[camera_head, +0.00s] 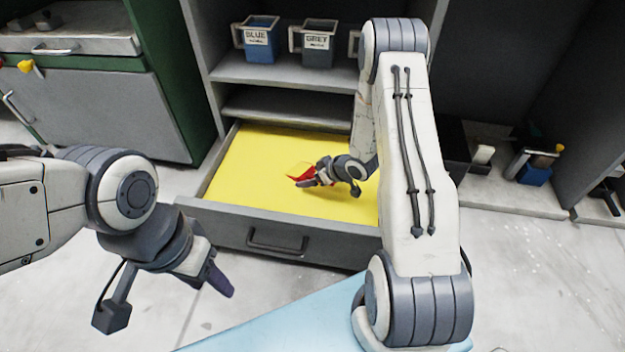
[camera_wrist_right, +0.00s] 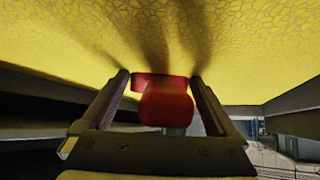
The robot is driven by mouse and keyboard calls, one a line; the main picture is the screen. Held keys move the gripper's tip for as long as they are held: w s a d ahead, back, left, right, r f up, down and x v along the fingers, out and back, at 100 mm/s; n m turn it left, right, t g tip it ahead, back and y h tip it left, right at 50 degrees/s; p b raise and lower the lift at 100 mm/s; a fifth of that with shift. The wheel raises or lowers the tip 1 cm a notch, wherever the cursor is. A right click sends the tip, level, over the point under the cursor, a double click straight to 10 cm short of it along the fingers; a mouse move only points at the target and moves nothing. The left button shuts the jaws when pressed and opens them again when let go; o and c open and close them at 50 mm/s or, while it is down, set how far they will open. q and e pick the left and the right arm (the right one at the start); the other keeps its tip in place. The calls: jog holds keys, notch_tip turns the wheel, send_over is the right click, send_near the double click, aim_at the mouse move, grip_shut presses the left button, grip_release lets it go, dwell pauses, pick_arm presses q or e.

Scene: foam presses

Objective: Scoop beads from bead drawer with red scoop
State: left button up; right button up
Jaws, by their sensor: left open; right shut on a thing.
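The bead drawer (camera_head: 222,201) is pulled out of the shelf unit and holds a layer of yellow beads (camera_head: 262,163), which also fill the top of the right wrist view (camera_wrist_right: 230,40). My right gripper (camera_head: 312,182) is over the middle of the drawer, shut on the red scoop (camera_head: 303,174). In the right wrist view the scoop (camera_wrist_right: 166,106) sits between the two fingers, close to the beads. Whether it touches them or holds any is hard to tell. My left gripper (camera_head: 222,282) is open and empty, in front of the drawer at lower left.
Blue (camera_head: 257,40) and grey (camera_head: 317,45) labelled containers stand on the shelf above the drawer. Another container (camera_head: 534,168) stands on the lower shelf at right. A light blue surface (camera_head: 290,325) is at the bottom. A green and grey cabinet (camera_head: 110,105) stands at left.

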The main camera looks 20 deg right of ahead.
jog(key=shift+w+a+f, duration=0.1)
jog(key=shift+w, duration=0.2)
jog(key=shift+w+a+f, duration=0.15)
jog(key=shift+w+a, duration=0.25)
jog(key=shift+w, duration=0.4)
jog(key=shift+s+t+b, duration=0.1)
jog(key=shift+t+b, duration=0.3)
jog(key=shift+s+d+r+t+y+b, duration=0.4)
jog(key=shift+s+r+t+y+b, duration=0.2)
jog(key=shift+t+y+b, duration=0.25)
jog(key=shift+s+r+t+p, duration=0.1)
jog(key=shift+r+t+p, duration=0.2)
jog(key=shift+r, duration=0.25)
jog(key=shift+t+y, duration=0.25)
jog(key=shift+t, duration=0.3)
jog(key=shift+s+d+r+p, duration=0.1)
jog(key=shift+s+r+p, duration=0.15)
jog(key=shift+r+p, duration=0.9)
jog(key=shift+s+d+r+p, duration=0.25)
jog(key=shift+r+p, duration=0.5)
jog(key=shift+r, duration=0.85)
jog(key=shift+s+r+p, duration=0.3)
jog(key=shift+r+p, duration=0.65)
jog(key=shift+r, duration=0.4)
